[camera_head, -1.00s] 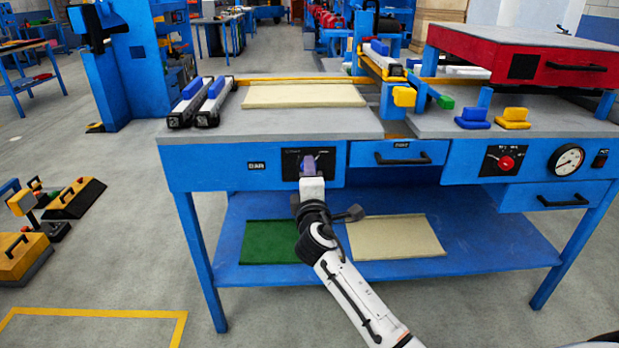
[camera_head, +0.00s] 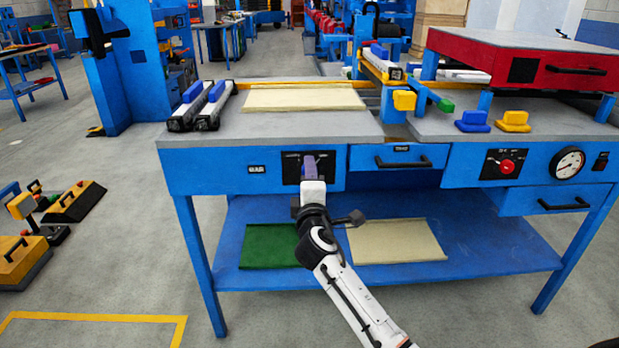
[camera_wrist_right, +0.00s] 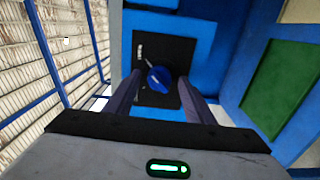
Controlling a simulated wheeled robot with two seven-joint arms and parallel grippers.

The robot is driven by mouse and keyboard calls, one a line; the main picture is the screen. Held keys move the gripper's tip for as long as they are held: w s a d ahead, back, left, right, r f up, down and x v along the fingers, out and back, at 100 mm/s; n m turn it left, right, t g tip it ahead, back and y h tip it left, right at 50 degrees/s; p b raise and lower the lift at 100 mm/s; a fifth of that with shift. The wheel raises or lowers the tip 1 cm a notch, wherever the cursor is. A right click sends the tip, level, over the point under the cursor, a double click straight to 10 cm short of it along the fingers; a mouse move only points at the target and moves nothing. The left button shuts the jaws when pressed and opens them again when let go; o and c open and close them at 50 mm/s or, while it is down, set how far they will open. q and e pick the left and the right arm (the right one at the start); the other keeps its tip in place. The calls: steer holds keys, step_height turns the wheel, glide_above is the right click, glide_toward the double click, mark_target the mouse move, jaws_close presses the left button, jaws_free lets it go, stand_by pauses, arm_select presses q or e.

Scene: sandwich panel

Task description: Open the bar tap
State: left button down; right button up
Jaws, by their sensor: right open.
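The bar tap is a round blue knob (camera_wrist_right: 158,79) on a black plate, seen in the right wrist view. In the head view its black panel (camera_head: 291,168) is on the blue front of the bench, right of a small "BAR" label (camera_head: 257,169). The knob is hidden there by my gripper. My right gripper (camera_head: 309,164) is in front of this panel. In the right wrist view its two fingers are apart, with the knob visible between and beyond their tips; I cannot tell whether they touch it. My left gripper is not in view.
A blue drawer (camera_head: 402,157) is right of the tap panel. Farther right are a red knob (camera_head: 506,166) and a round gauge (camera_head: 569,163). The lower shelf (camera_head: 482,247) holds a green panel (camera_head: 268,247) and a cream panel (camera_head: 395,240).

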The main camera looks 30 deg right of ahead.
arm_select(q)
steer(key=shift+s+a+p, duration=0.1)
steer(key=shift+p, duration=0.5)
arm_select(e)
steer(key=v, duration=1)
steer(key=shift+s, duration=0.15)
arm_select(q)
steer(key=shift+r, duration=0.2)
